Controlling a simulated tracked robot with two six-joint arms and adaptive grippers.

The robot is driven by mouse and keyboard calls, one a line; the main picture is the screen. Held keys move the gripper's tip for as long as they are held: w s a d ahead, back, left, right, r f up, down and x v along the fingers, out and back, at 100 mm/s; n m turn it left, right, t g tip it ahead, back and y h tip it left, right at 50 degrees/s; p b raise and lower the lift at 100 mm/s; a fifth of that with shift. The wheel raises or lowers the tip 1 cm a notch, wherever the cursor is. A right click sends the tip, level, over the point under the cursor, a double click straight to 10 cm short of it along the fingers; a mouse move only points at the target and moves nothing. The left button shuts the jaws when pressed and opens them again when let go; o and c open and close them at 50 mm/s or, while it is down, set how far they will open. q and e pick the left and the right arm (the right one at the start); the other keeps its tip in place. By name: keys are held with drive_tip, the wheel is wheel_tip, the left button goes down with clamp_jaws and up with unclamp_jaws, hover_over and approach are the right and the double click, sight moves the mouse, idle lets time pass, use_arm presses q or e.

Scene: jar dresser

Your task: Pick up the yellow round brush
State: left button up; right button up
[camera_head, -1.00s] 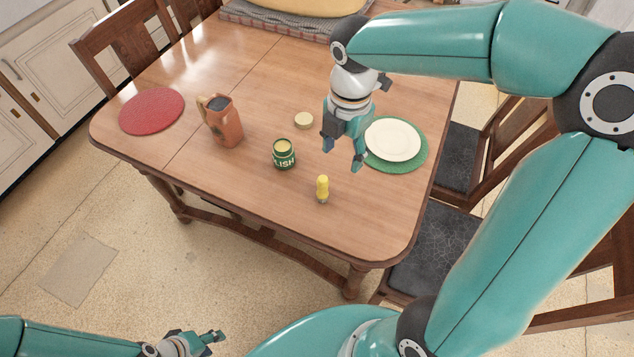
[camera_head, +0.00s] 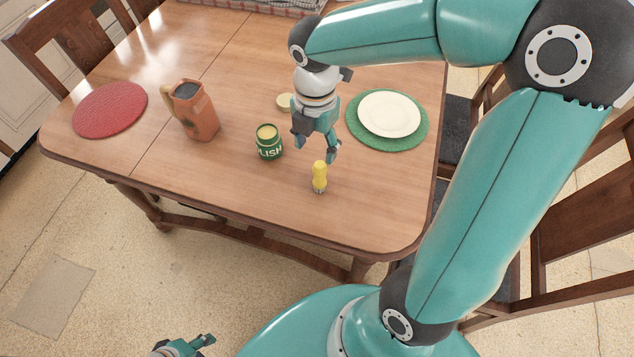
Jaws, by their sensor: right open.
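The gripper and the brush look apart, though the exact gap is hard to tell. My left gripper (camera_head: 205,343) is at the bottom edge of the view, low in front of the table and partly cut off; its finger state is unclear.
A brown pitcher (camera_head: 197,112) and red mat (camera_head: 110,110) are further left. A white plate (camera_head: 389,114) on a green mat (camera_head: 419,138) lies right.

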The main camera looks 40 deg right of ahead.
sight(320, 181)
wheel_tip(320, 181, down, 8)
drive_tip(key=shift+s+d+r+b, duration=0.1)
drive_tip(key=shift+b, duration=0.35)
drive_tip(key=f, duration=0.4)
drive_tip(key=shift+s+d, duration=0.2)
drive_tip(key=shift+s, duration=0.2)
drive_tip(key=shift+w+f+b, duration=0.1)
drive_tip(key=shift+f+b, duration=0.25)
drive_tip(key=shift+f, duration=0.25)
clamp_jaws()
